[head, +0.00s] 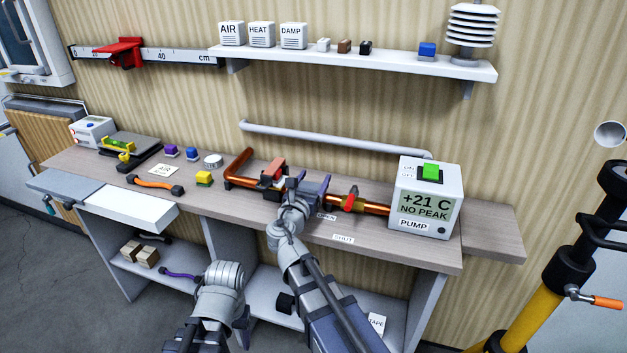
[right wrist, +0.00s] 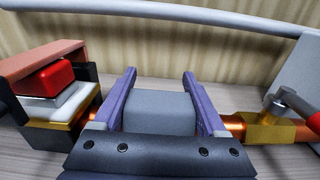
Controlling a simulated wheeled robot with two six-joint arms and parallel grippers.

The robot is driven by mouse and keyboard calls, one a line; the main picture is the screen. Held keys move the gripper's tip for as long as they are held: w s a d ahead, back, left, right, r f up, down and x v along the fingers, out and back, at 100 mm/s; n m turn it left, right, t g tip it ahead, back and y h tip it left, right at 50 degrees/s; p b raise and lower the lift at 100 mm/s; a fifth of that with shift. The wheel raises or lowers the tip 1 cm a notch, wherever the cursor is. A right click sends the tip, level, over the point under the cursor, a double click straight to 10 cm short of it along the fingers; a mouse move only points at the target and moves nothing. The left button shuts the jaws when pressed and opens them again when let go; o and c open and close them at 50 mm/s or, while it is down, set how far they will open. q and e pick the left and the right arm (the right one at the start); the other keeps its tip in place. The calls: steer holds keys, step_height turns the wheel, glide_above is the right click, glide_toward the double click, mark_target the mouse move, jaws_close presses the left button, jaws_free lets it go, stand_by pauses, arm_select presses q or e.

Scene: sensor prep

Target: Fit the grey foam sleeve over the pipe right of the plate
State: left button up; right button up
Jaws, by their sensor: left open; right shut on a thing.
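The copper pipe (head: 375,207) runs along the bench; it also shows in the right wrist view (right wrist: 236,125). A white plate (right wrist: 57,108) with a red block on it sits between black brackets on the left. My right gripper (head: 311,184) is shut on the grey foam sleeve (right wrist: 160,112), right of the plate. The sleeve is in line with the pipe and covers that stretch from view. Whether it is fully around the pipe or just above it, I cannot tell. My left arm shows low in the head view, but its fingers do not.
A red-handled valve (head: 350,201) and the pump box (head: 428,196) stand right of the sleeve. A grey rail (head: 335,140) runs along the wall behind. Small coloured blocks and an orange cable (head: 155,184) lie on the left bench. The bench's right end is clear.

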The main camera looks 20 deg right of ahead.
steer(key=o, duration=1.2)
steer(key=shift+o, duration=0.2)
step_height(320, 180, up, 7)
steer(key=p, duration=0.7)
steer(key=shift+f, duration=0.1)
